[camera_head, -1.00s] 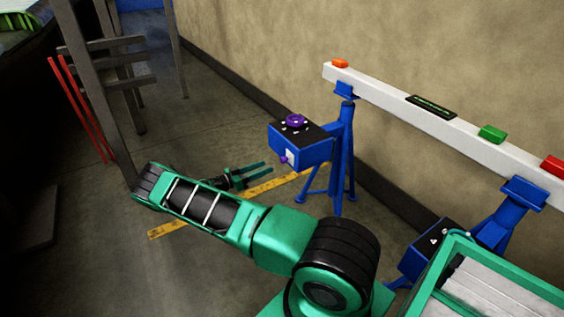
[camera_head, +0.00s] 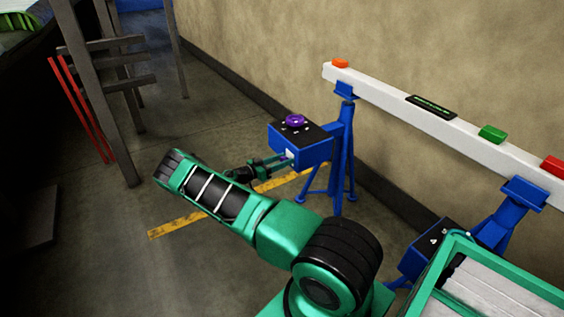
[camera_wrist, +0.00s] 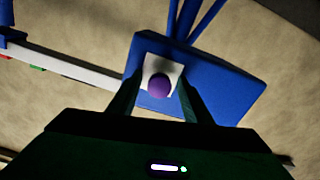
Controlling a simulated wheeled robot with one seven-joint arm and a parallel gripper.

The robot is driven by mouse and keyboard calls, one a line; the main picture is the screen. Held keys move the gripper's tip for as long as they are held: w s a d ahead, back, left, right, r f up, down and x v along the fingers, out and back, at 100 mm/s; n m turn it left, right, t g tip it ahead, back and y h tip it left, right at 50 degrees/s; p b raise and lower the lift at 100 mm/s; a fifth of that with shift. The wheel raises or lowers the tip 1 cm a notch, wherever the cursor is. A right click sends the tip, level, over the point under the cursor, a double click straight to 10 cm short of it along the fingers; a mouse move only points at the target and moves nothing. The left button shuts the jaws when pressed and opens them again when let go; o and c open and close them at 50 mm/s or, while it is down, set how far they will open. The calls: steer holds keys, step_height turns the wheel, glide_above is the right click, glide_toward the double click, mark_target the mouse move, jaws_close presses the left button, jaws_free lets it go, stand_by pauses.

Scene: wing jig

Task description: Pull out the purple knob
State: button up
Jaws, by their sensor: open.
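The purple knob (camera_wrist: 159,86) sits on a white plate (camera_wrist: 163,68) on the side of a blue box. In the wrist view it lies between the two open fingers of my gripper (camera_wrist: 160,98), with a gap on each side. In the head view my gripper (camera_head: 279,161) is level with the side of the blue box (camera_head: 305,150), its fingertips at the white plate. There the knob is hidden by the fingers. I cannot tell whether a finger touches the box.
A purple dial (camera_head: 295,120) is on the box's black top. A blue stand (camera_head: 341,150) bears a white beam (camera_head: 385,98) with orange, green and red blocks. A second blue box (camera_head: 432,250) is at the lower right. Grey posts (camera_head: 100,90) stand at the left; open floor lies between.

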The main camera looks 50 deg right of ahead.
mark_target(281, 160)
jaws_close()
steer(key=shift+v, duration=1.8)
steer(key=shift+w, duration=0.1)
steer(key=shift+c, duration=0.6)
jaws_free()
steer(key=shift+o, duration=0.6)
steer(key=v, duration=1.1)
